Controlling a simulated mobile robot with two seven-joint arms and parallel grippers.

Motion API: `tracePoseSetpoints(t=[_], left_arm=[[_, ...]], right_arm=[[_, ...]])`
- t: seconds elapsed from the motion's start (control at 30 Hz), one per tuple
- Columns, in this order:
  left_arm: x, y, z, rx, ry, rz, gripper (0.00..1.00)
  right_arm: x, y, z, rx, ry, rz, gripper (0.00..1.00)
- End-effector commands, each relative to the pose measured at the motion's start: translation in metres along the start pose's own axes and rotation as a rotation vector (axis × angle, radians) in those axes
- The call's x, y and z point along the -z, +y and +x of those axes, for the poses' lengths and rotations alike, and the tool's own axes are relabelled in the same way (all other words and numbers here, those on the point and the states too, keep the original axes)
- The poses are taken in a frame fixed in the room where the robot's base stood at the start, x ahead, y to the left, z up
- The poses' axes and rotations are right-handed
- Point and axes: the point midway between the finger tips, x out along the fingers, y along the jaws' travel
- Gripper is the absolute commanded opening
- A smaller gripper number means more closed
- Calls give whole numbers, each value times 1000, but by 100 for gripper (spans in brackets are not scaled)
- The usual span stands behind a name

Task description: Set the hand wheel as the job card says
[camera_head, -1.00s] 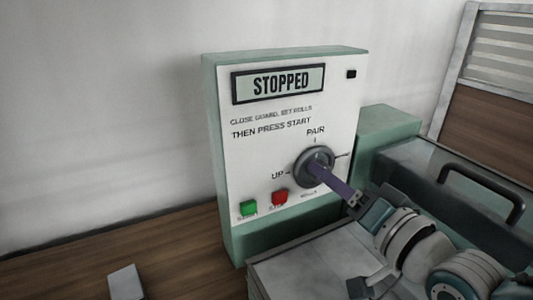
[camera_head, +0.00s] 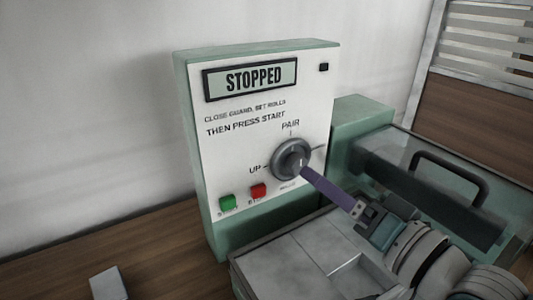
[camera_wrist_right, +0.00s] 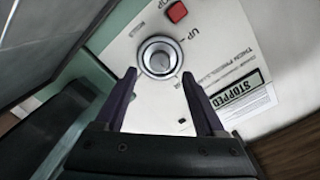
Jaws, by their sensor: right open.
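The hand wheel (camera_head: 291,159) is a dark grey round knob with a paler hub on the white machine panel (camera_head: 235,150). "PAIR" is printed above it, "UP" to its left, and a tick shows at its right. A label below it is too small to read. A pale mark shows on the hub, but its heading is unclear. My right gripper (camera_head: 304,170) is at the wheel's lower right, purple fingers pointing at it. In the right wrist view the fingers (camera_wrist_right: 159,74) are spread and empty, with the wheel (camera_wrist_right: 159,57) beyond and between their tips. My left gripper is out of view.
The display (camera_head: 251,79) reads "STOPPED". A green button (camera_head: 227,202) and a red button (camera_head: 258,191) sit low on the panel. A clear guard with a dark handle (camera_head: 440,170) stands at the right. A small white block or card (camera_head: 107,284) lies on the wooden table.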

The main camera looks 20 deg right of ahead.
Motion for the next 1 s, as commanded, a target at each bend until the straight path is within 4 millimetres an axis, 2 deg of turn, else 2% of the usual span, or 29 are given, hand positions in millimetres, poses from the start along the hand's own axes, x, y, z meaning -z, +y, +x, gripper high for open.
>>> tracePoseSetpoints(t=[0.1, 0.3, 0.87, 1.0], left_arm=[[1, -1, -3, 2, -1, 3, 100], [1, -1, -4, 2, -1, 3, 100], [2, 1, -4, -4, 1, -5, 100], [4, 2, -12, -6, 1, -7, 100]], right_arm=[[0, 0, -23, -2, -2, -1, 72], [0, 0, -45, 0, 0, -1, 72], [0, 0, -48, 0, -1, -2, 72], [-9, -12, -47, -27, -69, -35, 72]])
